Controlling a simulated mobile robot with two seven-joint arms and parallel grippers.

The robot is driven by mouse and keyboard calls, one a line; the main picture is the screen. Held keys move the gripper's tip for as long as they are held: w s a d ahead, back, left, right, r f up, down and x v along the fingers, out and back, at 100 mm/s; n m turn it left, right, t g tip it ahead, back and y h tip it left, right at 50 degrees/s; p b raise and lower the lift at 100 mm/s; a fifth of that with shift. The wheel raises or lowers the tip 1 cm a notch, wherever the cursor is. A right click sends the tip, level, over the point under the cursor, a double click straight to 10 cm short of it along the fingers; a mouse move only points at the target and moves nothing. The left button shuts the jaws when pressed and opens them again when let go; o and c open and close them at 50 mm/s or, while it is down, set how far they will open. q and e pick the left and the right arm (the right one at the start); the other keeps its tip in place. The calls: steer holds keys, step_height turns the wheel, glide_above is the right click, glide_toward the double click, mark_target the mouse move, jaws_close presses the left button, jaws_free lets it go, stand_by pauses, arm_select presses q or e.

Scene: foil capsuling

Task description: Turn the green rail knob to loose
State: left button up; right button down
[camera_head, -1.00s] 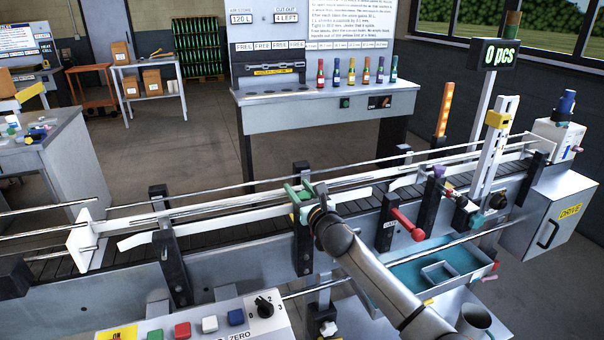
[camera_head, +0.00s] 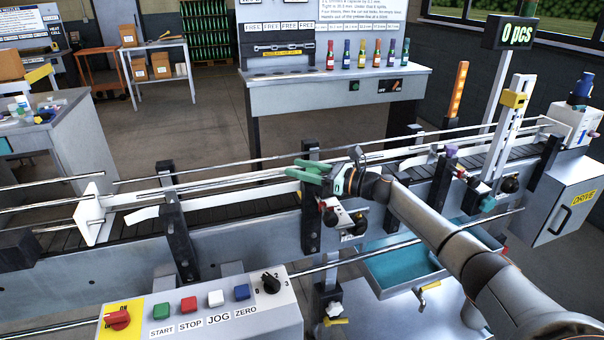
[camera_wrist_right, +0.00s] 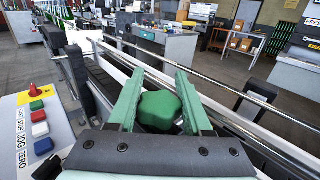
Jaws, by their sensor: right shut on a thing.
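The green rail knob (camera_wrist_right: 158,107) shows in the right wrist view as a lobed knob between the two pale green fingers of my right gripper (camera_wrist_right: 159,82). The right gripper is shut on it, with a finger on each side. In the head view my right gripper (camera_head: 308,171) is at the conveyor's near guide rail, by the top of a black post. There I cannot clearly tell the knob from the green fingers. My left gripper is not in view.
The guide rails (camera_head: 240,182) run along the conveyor beside the gripper. A control box (camera_head: 205,312) with several buttons stands at the front left. A teal-lined tray (camera_head: 405,268) lies below my right arm. Several coloured bottles (camera_head: 362,54) stand on the bench behind.

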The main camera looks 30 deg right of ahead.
steer(key=shift+r+n+y, duration=0.1)
steer(key=shift+n+y, duration=0.2)
steer(key=shift+y, duration=0.1)
steer(key=shift+c, duration=1.6)
jaws_free()
steer(key=shift+a, duration=0.1)
steer(key=shift+s+d, duration=0.35)
steer(key=shift+s, duration=0.05)
steer(key=b+v, duration=0.2)
steer(key=v, duration=0.9)
steer(key=shift+s+d, duration=0.2)
steer(key=shift+r, duration=0.15)
